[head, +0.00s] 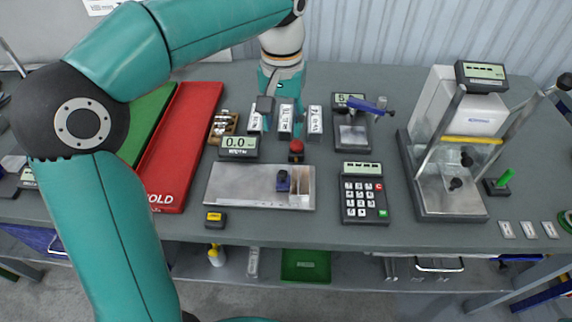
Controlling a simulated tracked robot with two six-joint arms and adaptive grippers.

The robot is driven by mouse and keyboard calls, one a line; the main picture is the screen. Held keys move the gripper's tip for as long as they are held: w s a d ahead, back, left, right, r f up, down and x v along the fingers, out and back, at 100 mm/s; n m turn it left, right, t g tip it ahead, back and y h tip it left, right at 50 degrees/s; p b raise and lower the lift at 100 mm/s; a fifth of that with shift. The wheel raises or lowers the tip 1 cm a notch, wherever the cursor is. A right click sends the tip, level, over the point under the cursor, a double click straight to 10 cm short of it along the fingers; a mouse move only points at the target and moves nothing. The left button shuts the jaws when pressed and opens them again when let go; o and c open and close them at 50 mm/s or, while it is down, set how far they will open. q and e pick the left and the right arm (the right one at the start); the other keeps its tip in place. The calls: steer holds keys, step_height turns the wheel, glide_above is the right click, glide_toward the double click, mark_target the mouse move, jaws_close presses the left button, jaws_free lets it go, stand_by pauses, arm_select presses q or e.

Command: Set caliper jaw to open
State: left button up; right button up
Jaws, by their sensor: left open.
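A flat silver bed (240,190) lies at the front middle of the table. A small dark-blue block (283,182) stands on it, beside a pale block (300,187) at its right end. Behind the bed stands a display (239,147) reading 0.0. I cannot tell for certain which part is the caliper jaw. My left gripper (281,103) is open and points down behind the bed, near several upright white labelled blocks (315,122). Its fingertips are small and partly lost among these blocks, and I see nothing held. My right gripper is out of view.
A red tray (180,145) and a green tray (148,122) lie left. A red knob (296,148) stands behind the bed. A keypad (363,193), a small device with a blue lever (370,105) and a tall test stand (450,215) are right. Clear table lies between them.

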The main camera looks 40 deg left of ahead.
mark_target(283, 172)
arm_select(q)
step_height(283, 172, down, 14)
steer(key=shift+f, duration=0.1)
stand_by(0.4)
jaws_close()
